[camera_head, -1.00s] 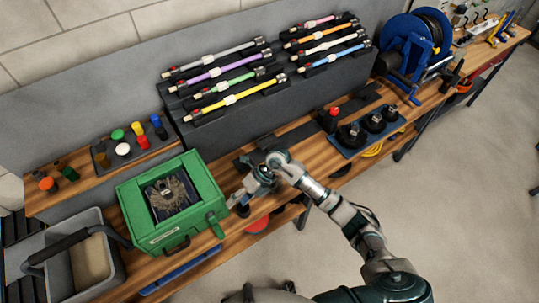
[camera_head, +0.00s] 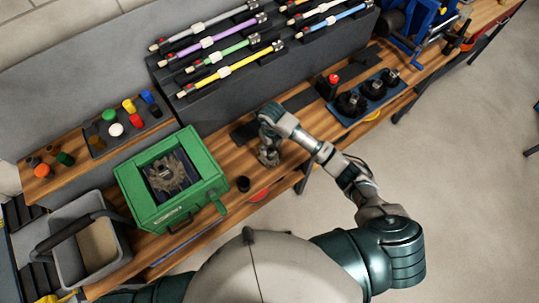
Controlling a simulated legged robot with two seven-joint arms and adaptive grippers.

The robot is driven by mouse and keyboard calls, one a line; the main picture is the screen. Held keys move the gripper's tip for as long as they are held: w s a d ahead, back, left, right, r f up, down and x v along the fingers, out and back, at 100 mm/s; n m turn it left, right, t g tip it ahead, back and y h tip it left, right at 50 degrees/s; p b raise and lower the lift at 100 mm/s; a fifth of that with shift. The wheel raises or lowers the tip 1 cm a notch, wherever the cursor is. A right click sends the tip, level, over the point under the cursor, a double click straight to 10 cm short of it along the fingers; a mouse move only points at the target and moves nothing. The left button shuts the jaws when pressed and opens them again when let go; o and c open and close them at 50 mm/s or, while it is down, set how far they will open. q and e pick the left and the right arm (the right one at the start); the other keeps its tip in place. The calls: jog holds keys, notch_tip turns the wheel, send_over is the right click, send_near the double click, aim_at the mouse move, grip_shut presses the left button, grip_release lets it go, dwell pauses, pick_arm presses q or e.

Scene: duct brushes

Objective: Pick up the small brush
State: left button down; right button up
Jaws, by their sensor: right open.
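Dark round brush heads stand upright on a blue tray (camera_head: 377,106) at the right of the bench. The far-right brush (camera_head: 390,77) looks smallest; the middle brush (camera_head: 374,89) and the left brush (camera_head: 350,103) look larger. I cannot tell for certain which one is the small brush. My right gripper (camera_head: 268,158) is open, pointing down above the bench, between the green box and the tray, apart from the brushes. My left gripper is out of view.
A short black cylinder (camera_head: 243,184) stands between the green box and my right gripper. A red-topped black device (camera_head: 330,88) stands left of the tray. A rack of coloured rods (camera_head: 215,115) runs behind. A grey bin (camera_head: 58,278) is at the lower left.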

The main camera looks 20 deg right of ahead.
jog(key=shift+s+d+f, duration=0.1)
jog(key=shift+d+f, duration=0.1)
jog(key=shift+f, duration=0.45)
jog(key=f, duration=0.3)
jog(key=f+p, duration=0.1)
jog(key=shift+a+f, duration=0.35)
jog(key=shift+a, duration=0.05)
jog(key=c, duration=0.8)
grip_shut()
